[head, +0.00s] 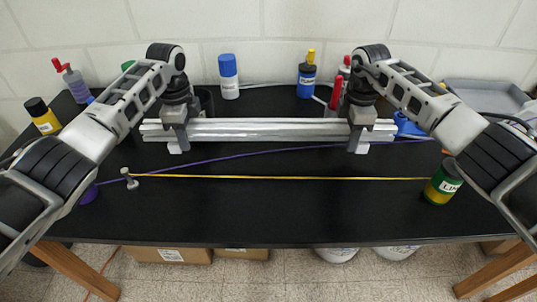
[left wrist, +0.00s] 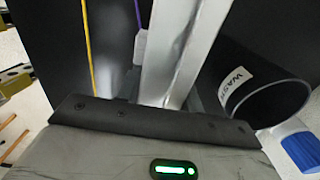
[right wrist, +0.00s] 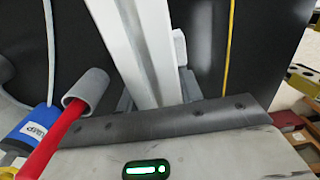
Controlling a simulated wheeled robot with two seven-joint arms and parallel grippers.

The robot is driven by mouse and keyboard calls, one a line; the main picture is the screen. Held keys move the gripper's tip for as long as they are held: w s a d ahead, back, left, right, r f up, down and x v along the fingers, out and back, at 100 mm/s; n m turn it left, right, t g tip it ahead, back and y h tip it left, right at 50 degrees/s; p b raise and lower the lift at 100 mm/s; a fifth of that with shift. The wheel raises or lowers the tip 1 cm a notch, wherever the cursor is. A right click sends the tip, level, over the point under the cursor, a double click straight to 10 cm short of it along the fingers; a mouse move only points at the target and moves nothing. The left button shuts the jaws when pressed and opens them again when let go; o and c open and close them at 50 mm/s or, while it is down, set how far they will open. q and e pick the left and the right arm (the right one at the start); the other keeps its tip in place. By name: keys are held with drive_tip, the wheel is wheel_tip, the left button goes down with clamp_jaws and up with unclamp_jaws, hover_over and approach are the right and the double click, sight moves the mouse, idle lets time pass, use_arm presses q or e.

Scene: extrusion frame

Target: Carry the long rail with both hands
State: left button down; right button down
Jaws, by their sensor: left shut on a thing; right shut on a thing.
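The long rail (head: 268,130) is a silvery grooved bar lying left to right across the middle of the black table in the head view. My left gripper (head: 177,140) is shut on it near its left end. My right gripper (head: 360,138) is shut on it near its right end. The rail runs away from the jaws in the left wrist view (left wrist: 180,50) and in the right wrist view (right wrist: 132,45). It looks level. I cannot tell whether it touches the table. The fingers hide short stretches of it.
A yellow cord (head: 280,178) and a purple cord (head: 250,153) cross the table (head: 270,215) in front of the rail. A green can (head: 443,183) stands at the right. Behind are a blue-capped bottle (head: 229,78), a blue bottle (head: 306,80) and a grey tray (head: 487,97). The front middle is clear.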

sight(194, 158)
use_arm(q)
drive_tip(key=shift+r, duration=0.1)
use_arm(e)
drive_tip(key=shift+r, duration=0.1)
use_arm(q)
drive_tip(key=shift+f, duration=0.2)
use_arm(e)
drive_tip(key=shift+f, duration=0.2)
